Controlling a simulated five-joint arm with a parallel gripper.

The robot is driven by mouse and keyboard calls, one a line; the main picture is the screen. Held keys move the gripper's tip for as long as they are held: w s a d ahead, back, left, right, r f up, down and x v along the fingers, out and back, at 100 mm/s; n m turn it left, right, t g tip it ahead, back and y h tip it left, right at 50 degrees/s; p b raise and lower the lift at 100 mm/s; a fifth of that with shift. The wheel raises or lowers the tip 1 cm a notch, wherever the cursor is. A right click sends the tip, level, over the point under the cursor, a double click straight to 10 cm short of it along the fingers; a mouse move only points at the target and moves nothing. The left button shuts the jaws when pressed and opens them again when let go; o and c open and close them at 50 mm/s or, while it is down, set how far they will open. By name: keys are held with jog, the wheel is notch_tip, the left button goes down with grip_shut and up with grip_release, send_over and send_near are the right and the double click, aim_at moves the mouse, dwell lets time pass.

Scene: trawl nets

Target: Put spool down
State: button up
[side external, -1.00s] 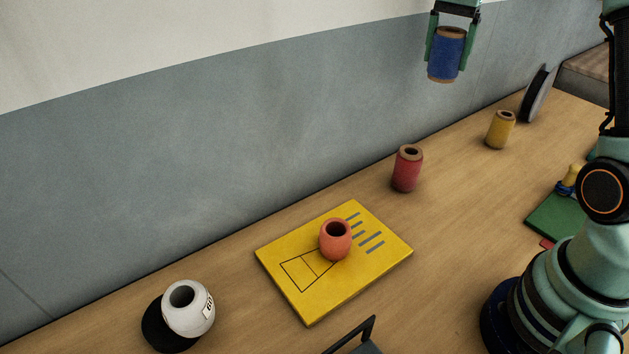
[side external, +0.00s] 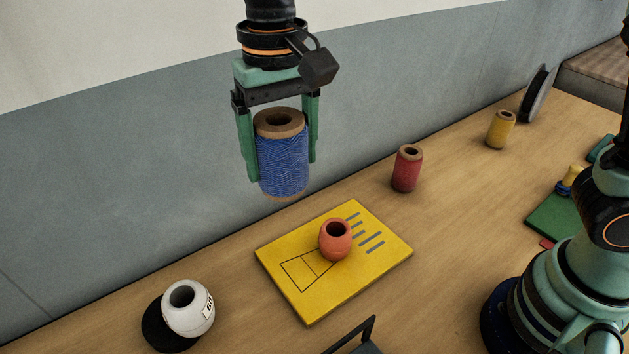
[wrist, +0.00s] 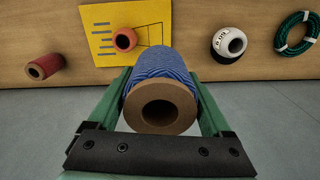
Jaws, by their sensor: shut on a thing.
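The blue spool (side external: 283,160), wound with blue twine on a brown core, is upright in my gripper (side external: 283,170). The green fingers are shut on its two sides and hold it in the air, well above the table. In the wrist view the spool (wrist: 160,98) sits between the fingers of my gripper (wrist: 165,90), with its hollow brown end facing the camera. A red spool (side external: 406,169) and a yellow spool (side external: 500,130) stand upright on the table. The red spool also shows at the left of the wrist view (wrist: 44,67).
A yellow board (side external: 310,295) with printed lines lies on the wooden table, with a small orange pot (side external: 335,240) on it. A white lettered float (side external: 188,308) rests at the lower left. Coiled green rope (wrist: 297,35) shows in the wrist view. A grey wall stands behind the table.

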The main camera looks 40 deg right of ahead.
jog(key=s+a+f+n, duration=0.3)
jog(key=s+a+n, duration=0.1)
jog(key=s+a, duration=0.6)
jog(key=shift+s+d+f, duration=0.1)
jog(key=shift+d+f, duration=0.1)
jog(key=shift+f, duration=3)
jog(key=shift+s+d+f, duration=0.15)
jog(key=shift+d+f, duration=0.05)
jog(key=shift+f, duration=2.95)
jog(key=shift+s+d+f, duration=0.1)
jog(key=shift+d+f, duration=0.1)
jog(key=shift+f, duration=3)
jog(key=shift+f, duration=0.15)
jog(key=o, duration=1.3)
jog(key=shift+o, duration=0.2)
